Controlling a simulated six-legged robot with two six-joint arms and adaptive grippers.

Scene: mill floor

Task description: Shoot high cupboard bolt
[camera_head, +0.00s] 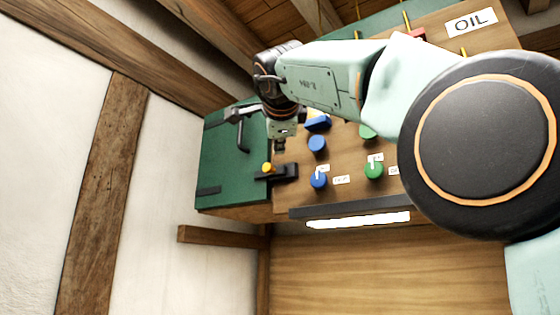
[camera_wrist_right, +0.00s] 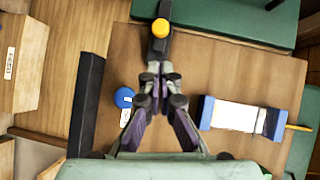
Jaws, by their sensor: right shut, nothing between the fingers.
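The bolt (camera_head: 285,172) is black with a yellow knob (camera_head: 267,167), set at the edge between a green cupboard door (camera_head: 222,165) and the brown wooden panel. In the right wrist view the yellow knob (camera_wrist_right: 160,28) shows near the top, on its dark bolt (camera_wrist_right: 158,48). My right gripper (camera_head: 279,147) is shut and empty, just above the bolt in the head view. In the wrist view its fingertips (camera_wrist_right: 160,72) point at the bolt, with the knob ahead of them. Contact cannot be made out. My left gripper is not in view.
Blue knobs (camera_head: 317,143) and green knobs (camera_head: 374,170) with small labels sit right of the bolt. A black handle (camera_head: 241,130) is on the door. A lit lamp strip (camera_head: 358,220) runs below the panel. A blue, white-faced item (camera_wrist_right: 240,115) lies right of my gripper.

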